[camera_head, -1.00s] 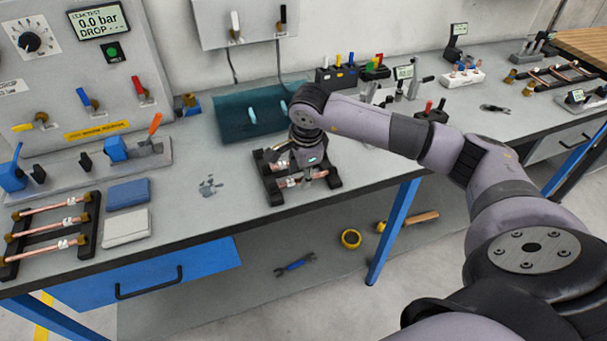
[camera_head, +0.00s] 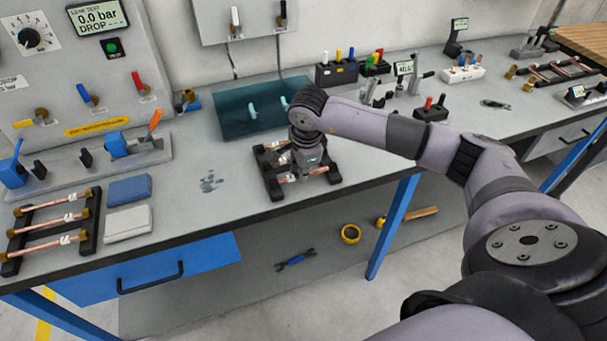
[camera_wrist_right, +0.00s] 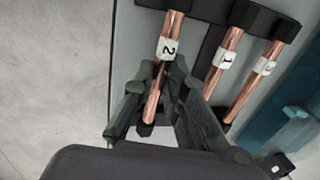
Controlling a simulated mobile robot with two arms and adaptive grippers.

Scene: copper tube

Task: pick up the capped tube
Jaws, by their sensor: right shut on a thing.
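My right gripper (camera_head: 304,168) points down at a black rack (camera_head: 331,178) near the bench's front edge. In the right wrist view, its fingers (camera_wrist_right: 156,98) are closed around a copper tube with a white label "2" (camera_wrist_right: 167,48), on the tube's lower part. The tube's far end sits at a dark block of the rack. Tubes labelled "1" (camera_wrist_right: 225,60) and apparently "3" (camera_wrist_right: 265,67) lie beside it in the rack, apart from the fingers. Dark pieces hide the tube ends, so I cannot tell which tube is capped. My left gripper is out of view.
A teal mat (camera_head: 232,122) lies behind the rack. Another rack of copper tubes (camera_head: 48,232) stands at the left, beside a blue pad (camera_head: 129,190) and a white pad (camera_head: 128,223).

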